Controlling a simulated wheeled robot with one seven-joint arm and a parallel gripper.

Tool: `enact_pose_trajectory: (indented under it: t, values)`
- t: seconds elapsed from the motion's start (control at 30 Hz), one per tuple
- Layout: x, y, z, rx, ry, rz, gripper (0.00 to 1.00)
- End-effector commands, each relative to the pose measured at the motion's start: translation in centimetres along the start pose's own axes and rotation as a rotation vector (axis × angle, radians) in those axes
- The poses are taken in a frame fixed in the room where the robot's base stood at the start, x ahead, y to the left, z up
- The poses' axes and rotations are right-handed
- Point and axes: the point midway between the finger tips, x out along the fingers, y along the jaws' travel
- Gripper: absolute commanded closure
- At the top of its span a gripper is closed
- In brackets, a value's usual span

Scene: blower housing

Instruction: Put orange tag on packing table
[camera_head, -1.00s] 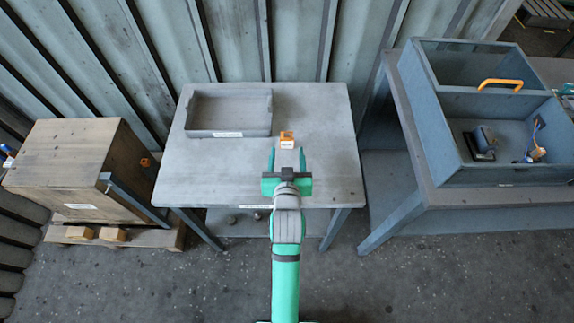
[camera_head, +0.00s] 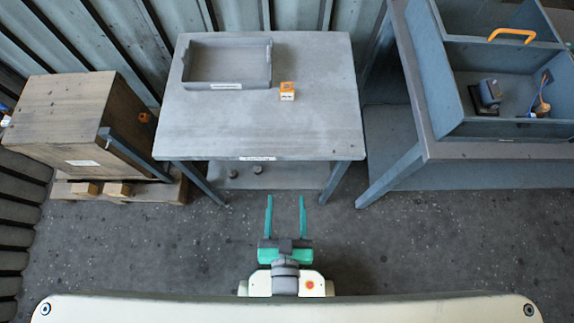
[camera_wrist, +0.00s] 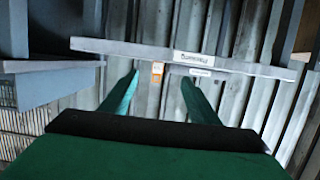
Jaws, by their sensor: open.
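The orange tag (camera_head: 287,90), a small orange piece with a white label face, sits on the grey table (camera_head: 210,130), right of the tray. It also shows in the wrist view (camera_wrist: 157,73), at the table's edge, between my fingers in the picture. The table's front edge carries a white label (camera_wrist: 193,58), too small to read surely. My gripper (camera_head: 286,199) is open and empty, in front of the table and clear of its front edge, apart from the tag. Its two fingers also show in the wrist view (camera_wrist: 157,88).
A grey tray (camera_head: 225,82) sits at the table's back left. A wooden crate (camera_head: 70,120) stands on a pallet at left. At right, a workbench (camera_head: 480,151) bears a blue-grey divided bin (camera_head: 455,90) with parts inside. The floor before the table is clear.

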Motion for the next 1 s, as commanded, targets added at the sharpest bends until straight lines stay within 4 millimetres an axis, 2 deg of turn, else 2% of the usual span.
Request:
enact_pose_trajectory:
  t: [0.03,0.1,0.3,0.47,1.0]
  values:
    - [-1.8,0.1,0.2,-0.003,-0.005,-0.001,0.45]
    - [-3.6,0.1,-0.1,-0.005,0.003,-0.002,0.45]
    - [-6.9,0.3,-0.8,-0.01,0.019,-0.004,0.45]
    - [-7.5,0.3,-1.1,-0.011,0.024,-0.004,0.45]
    - [-7.5,0.3,-1.1,-0.011,0.024,-0.004,0.45]
